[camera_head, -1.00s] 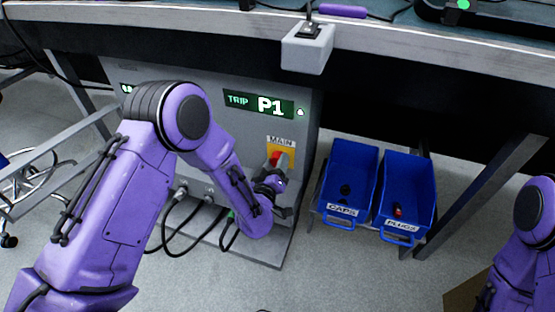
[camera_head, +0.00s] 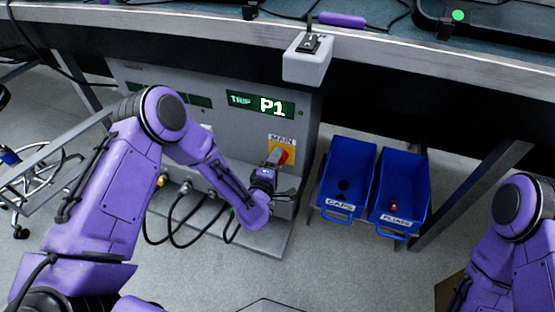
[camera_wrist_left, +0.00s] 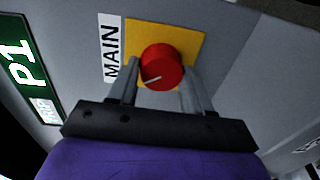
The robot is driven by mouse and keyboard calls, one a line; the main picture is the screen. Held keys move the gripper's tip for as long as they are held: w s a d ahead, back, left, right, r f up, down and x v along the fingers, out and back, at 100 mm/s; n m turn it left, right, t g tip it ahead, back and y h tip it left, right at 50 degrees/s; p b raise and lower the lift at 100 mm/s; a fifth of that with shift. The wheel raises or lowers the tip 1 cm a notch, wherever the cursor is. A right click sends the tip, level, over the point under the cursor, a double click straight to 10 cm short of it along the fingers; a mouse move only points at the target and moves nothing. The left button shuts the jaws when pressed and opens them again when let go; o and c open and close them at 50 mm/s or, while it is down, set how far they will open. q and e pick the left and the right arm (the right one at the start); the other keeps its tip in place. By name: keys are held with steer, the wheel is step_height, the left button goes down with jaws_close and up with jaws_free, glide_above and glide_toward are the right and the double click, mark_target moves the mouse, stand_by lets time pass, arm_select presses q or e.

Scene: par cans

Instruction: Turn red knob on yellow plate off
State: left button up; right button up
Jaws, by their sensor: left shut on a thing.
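The red knob (camera_head: 284,157) sits on the yellow plate (camera_head: 290,143) under a MAIN label on the grey cabinet. In the left wrist view the knob (camera_wrist_left: 162,64) shows a white pointer line slanting to the lower left, and the yellow plate (camera_wrist_left: 190,38) is behind it. My left gripper (camera_head: 275,159) is shut on the red knob, one finger on each side of it. The finger ends are partly hidden by the knob in the wrist view. My right arm shows at the right edge, but its gripper is out of view.
A TRIP P1 display (camera_head: 261,104) is above the plate, with a dark lamp (camera_head: 301,113) beside it. Blue bins marked CAPS (camera_head: 339,208) and FUSES or PLUGS (camera_head: 396,217) stand right of the cabinet. A grey switch box (camera_head: 307,61) hangs from the bench edge. Cables loop below.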

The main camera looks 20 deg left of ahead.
arm_select(q)
steer(key=shift+n, duration=1)
arm_select(e)
steer(key=shift+w+r, duration=0.15)
steer(key=shift+w, duration=0.05)
arm_select(q)
steer(key=o, duration=1)
steer(key=shift+o, duration=0.2)
steer(key=shift+s+p, duration=0.3)
steer(key=shift+p, duration=0.05)
steer(key=s+p, duration=0.2)
steer(key=s, duration=0.8)
steer(key=shift+a+r+p, duration=0.15)
steer(key=shift+r+p, duration=0.15)
steer(key=shift+p, duration=0.05)
arm_select(e)
steer(key=r, duration=0.1)
steer(key=w+r+m+t, duration=0.1)
steer(key=r+h, duration=0.1)
steer(key=shift+w+d+r+m+t, duration=0.15)
steer(key=shift+w+d+m+t, duration=0.15)
steer(key=shift+m+t, duration=0.1)
